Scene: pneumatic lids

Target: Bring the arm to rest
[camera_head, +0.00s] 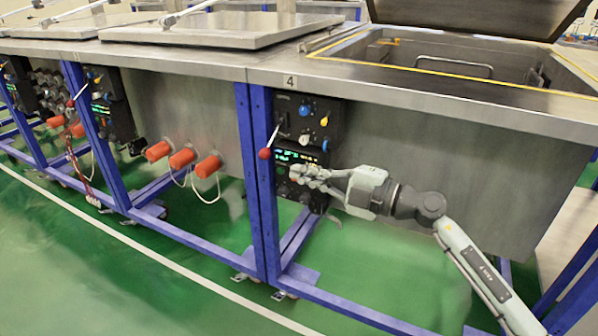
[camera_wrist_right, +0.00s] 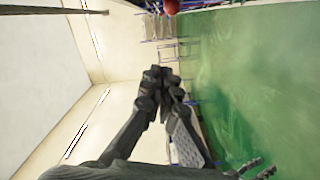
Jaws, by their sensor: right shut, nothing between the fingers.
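My right arm (camera_head: 467,258) comes in from the lower right in the head view. Its right gripper (camera_head: 297,172) is shut and empty, with its fingers pointing left in front of the lower part of the black control panel (camera_head: 316,114) of station 4. I cannot tell whether the fingertips touch the panel. In the right wrist view the shut fingers (camera_wrist_right: 158,75) show in the middle, with nothing between them. My left gripper is not in view.
A red knob on a lever (camera_head: 265,154) stands out left of the right gripper. Orange caps (camera_head: 183,158) line the neighbouring tank front. Station 4's tank (camera_head: 455,65) is open, its lid (camera_head: 480,15) raised. Blue frame posts (camera_head: 262,190) stand close by. Green floor in front is clear.

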